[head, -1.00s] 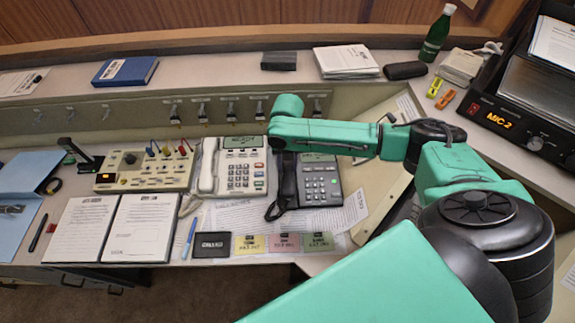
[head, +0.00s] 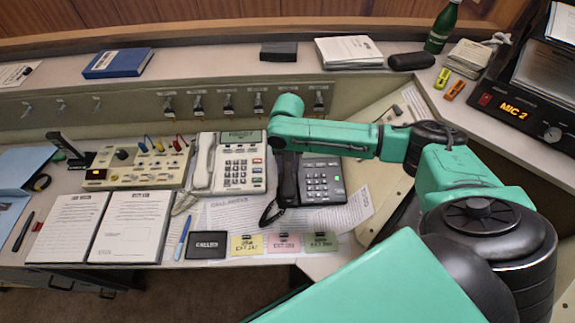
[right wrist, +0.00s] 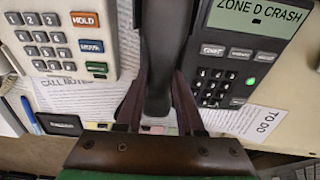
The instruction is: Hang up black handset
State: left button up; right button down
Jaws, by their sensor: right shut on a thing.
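The black handset (head: 288,181) lies lengthwise along the left side of the black desk phone (head: 321,182), its coiled cord trailing from its near end. My right gripper (head: 283,147) is over the handset's far part. In the right wrist view the two dark fingers (right wrist: 160,106) stand on either side of the handset (right wrist: 159,70), shut on it. I cannot tell whether the handset rests in its cradle or is slightly above it. The phone's screen (right wrist: 255,14) reads "ZONE D CRASH", and a green light glows by its keypad. My left gripper is not in view.
A white phone (head: 237,163) with its own handset stands close on the left. Papers lie under and in front of both phones. Coloured cards (head: 283,243) lie along the front edge. A switch box (head: 139,165) is further left, and a MIC 2 unit (head: 524,112) is at right.

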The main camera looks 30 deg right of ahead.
jog(key=shift+f, duration=0.4)
dwell(0.7)
dwell(0.3)
jog(key=shift+r+p, duration=0.1)
jog(key=shift+p, duration=0.45)
jog(key=shift+w+f, duration=0.1)
jog(key=shift+f, duration=0.3)
grip_release()
jog(key=r+p, duration=0.4)
jog(key=p, duration=0.1)
jog(key=s+r+p, duration=0.1)
jog(key=r+p, duration=0.2)
jog(key=shift+a, duration=0.2)
dwell(0.5)
dwell(0.3)
